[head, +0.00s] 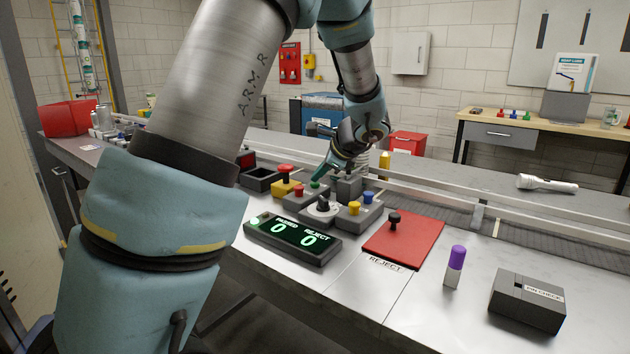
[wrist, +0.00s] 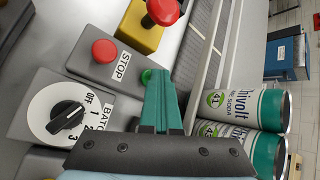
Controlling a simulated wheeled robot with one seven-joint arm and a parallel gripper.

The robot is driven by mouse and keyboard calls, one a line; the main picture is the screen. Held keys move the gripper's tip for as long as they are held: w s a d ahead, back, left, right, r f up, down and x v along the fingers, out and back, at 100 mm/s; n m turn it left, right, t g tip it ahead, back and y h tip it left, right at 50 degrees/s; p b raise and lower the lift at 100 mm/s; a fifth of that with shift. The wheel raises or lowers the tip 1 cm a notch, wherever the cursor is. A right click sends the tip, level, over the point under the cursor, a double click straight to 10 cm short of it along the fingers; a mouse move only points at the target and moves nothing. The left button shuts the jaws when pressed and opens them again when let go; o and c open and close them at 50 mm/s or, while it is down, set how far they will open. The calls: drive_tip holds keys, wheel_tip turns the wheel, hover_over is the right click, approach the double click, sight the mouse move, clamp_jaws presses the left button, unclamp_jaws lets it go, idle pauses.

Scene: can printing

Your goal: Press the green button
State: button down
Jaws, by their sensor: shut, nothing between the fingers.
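The green button (wrist: 147,77) sits on a grey box beside a red STOP button (wrist: 104,51). In the wrist view, part of it is hidden behind my gripper (wrist: 159,74). My gripper is shut and empty, with its green fingertips over or right beside the green button. I cannot tell whether they touch it. In the head view my gripper (head: 318,178) points down at the control boxes, close to the green button (head: 315,184).
A dial box (wrist: 66,116) marked BATCH and a yellow box with a red knob (wrist: 139,31) stand close by. Green-white cans (wrist: 247,108) are beside my gripper. The display (head: 292,239) reads PASSED 0, REJECT 0. A red reject plate (head: 418,238) lies to the right.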

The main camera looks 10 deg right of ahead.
sight(319, 186)
idle(0.3)
drive_tip(key=shift+r+p, duration=1.05)
drive_tip(key=shift+r, duration=0.2)
wheel_tip(319, 186, up, 5)
drive_tip(key=p, duration=0.4)
